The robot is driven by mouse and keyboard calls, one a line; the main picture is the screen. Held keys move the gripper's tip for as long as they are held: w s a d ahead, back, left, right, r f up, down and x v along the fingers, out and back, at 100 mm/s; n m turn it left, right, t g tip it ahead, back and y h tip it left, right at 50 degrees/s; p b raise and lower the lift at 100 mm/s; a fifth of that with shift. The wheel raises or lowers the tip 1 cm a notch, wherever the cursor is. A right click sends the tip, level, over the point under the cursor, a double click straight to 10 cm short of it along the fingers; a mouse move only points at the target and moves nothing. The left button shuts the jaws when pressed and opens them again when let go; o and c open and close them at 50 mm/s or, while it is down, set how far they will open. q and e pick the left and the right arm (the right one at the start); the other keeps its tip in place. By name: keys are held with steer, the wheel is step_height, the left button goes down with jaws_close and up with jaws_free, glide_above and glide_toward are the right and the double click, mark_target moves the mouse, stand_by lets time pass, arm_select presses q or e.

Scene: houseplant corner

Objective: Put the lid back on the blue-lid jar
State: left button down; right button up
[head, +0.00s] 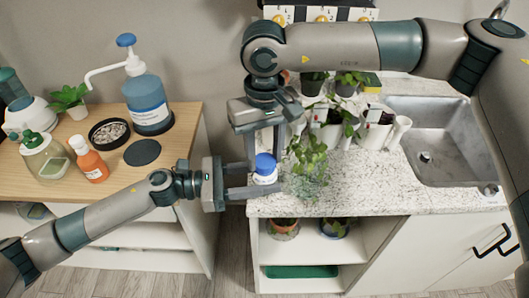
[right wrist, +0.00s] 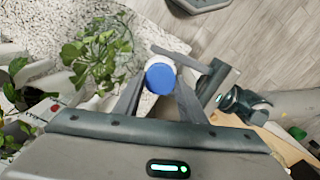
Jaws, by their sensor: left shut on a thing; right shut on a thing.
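The blue lid (head: 265,161) sits at the top of the small white jar (head: 265,179) at the left edge of the speckled counter. My right gripper (head: 264,155) points down from above and is shut on the lid, one finger on each side. In the right wrist view the round blue lid (right wrist: 160,78) lies between the fingertips. My left gripper (head: 258,185) reaches in from the left and is shut on the jar below the lid. The jar looks upright. I cannot tell whether the lid is fully seated.
A trailing plant (head: 311,158) stands close to the right of the jar. White cups (head: 398,130) and a sink (head: 440,140) are further right. The wooden table (head: 190,125) holds a pump bottle (head: 148,98), an orange bottle (head: 91,162) and a pebble bowl (head: 109,132).

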steer(key=m, duration=2.1)
steer(key=shift+m, duration=0.3)
steer(key=m, duration=1.3)
steer(key=shift+f, duration=0.1)
steer(key=o, duration=1.2)
